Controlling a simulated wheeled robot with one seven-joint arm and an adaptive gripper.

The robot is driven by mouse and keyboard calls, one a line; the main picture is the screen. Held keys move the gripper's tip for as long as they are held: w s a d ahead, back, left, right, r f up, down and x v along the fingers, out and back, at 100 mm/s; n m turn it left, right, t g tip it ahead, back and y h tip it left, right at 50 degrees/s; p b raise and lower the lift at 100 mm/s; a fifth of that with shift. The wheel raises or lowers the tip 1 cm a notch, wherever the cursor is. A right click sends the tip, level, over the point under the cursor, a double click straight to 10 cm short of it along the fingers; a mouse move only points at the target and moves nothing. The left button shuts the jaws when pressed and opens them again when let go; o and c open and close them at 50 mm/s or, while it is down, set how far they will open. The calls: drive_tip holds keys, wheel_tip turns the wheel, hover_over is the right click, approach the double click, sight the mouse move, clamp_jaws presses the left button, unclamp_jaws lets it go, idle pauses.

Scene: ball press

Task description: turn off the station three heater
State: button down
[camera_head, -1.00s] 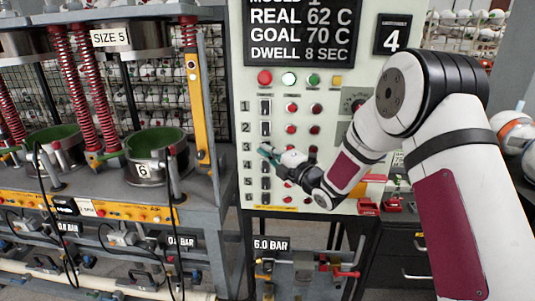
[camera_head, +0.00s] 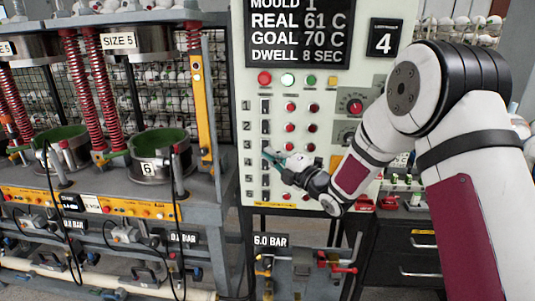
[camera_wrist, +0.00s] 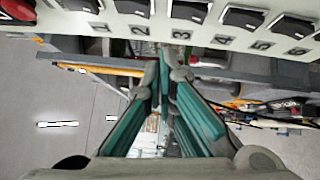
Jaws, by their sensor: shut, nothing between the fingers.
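The control panel (camera_head: 343,88) is pale, with a left column of black rocker switches numbered 1 downward. The row three switch (camera_head: 265,144) is just above my gripper tips in the head view. In the wrist view the station three switch (camera_wrist: 190,12) is at the top, above its "3" label. My gripper (camera_head: 267,153) is shut and empty, with its teal fingers at the switch column. In the wrist view the fingertips (camera_wrist: 165,62) lie just below the "3" label. I cannot tell whether they touch the panel. The row four switch is partly hidden by the fingers.
Neighbouring switches, including two (camera_wrist: 132,7) and four (camera_wrist: 243,18), are close on both sides. Red indicators (camera_head: 290,128) stand right of the column. The display (camera_head: 297,35) reads REAL 61 C and GOAL 70 C. A press frame (camera_head: 203,110) stands at left.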

drive_tip(key=v, duration=0.7)
drive_tip(key=shift+r, duration=0.55)
drive_tip(key=shift+d, duration=0.1)
drive_tip(key=s+d+r+m+h, duration=0.1)
drive_tip(key=d+r+m+h, duration=0.5)
drive_tip(key=d+m+h, duration=0.15)
drive_tip(key=s+d+r+m+g+h, duration=0.2)
drive_tip(key=s+d+r+m+h, duration=0.25)
drive_tip(key=s+d+m, duration=0.4)
drive_tip(key=s+f+m+g, duration=0.1)
drive_tip(key=s+m+g, duration=0.2)
drive_tip(key=s, duration=1.1)
drive_tip(key=s+d+f+m+g, duration=0.1)
drive_tip(key=s+f+m+g, duration=0.1)
drive_tip(key=s+m, duration=0.6)
drive_tip(key=s+g, duration=0.1)
drive_tip(key=s, duration=0.5)
drive_tip(key=shift+d+f+m+h, duration=0.3)
drive_tip(key=shift+d+h, duration=0.05)
drive_tip(key=shift+h, duration=0.05)
